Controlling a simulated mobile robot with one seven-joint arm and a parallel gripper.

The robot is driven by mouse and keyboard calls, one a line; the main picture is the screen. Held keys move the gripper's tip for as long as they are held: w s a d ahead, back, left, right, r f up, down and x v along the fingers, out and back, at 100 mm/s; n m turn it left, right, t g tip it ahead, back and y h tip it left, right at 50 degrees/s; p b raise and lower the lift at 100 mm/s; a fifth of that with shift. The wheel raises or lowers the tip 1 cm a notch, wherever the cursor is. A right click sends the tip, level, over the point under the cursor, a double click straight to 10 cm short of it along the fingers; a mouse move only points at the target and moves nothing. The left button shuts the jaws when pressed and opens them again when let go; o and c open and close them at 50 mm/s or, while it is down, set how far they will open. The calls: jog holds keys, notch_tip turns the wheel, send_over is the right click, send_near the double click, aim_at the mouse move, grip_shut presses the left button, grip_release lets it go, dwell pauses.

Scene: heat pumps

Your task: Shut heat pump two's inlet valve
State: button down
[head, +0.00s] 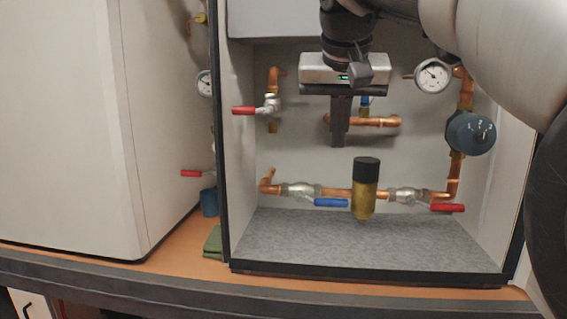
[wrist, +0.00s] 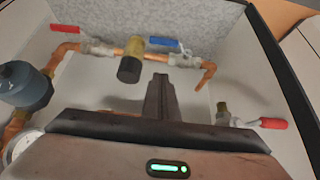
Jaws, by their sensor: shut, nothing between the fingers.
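My gripper (head: 338,143) is shut and empty. It points down inside the open cabinet, above the lower copper pipe and touching no valve that I can see. In the wrist view its closed fingers (wrist: 159,80) lie below the blue lever. The lower pipe carries a valve with a blue lever (head: 331,203) and a valve with a red lever (head: 447,208); these blue (wrist: 164,43) and red (wrist: 66,28) levers also show in the wrist view. A third valve with a red lever (head: 244,111) is at upper left. Another blue handle (head: 365,101) is partly hidden behind my gripper. No label identifies the inlet valve.
A brass filter with a black cap (head: 366,168) stands between the lower valves. A grey-blue pump (head: 470,133) and a gauge (head: 433,76) are at right. The cabinet's dark left edge (head: 222,180) borders the opening. The grey floor (head: 300,240) is clear.

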send_over(333, 203)
notch_tip(333, 203, down, 7)
jog(key=shift+f, duration=0.1)
notch_tip(333, 203, down, 4)
jog(key=shift+r+b, duration=0.25)
jog(key=shift+b, duration=0.2)
jog(key=shift+s+f, duration=0.1)
jog(key=shift+f, duration=0.45)
jog(key=shift+f, duration=0.1)
jog(key=shift+d+f+b, duration=0.15)
jog(key=shift+b, duration=0.2)
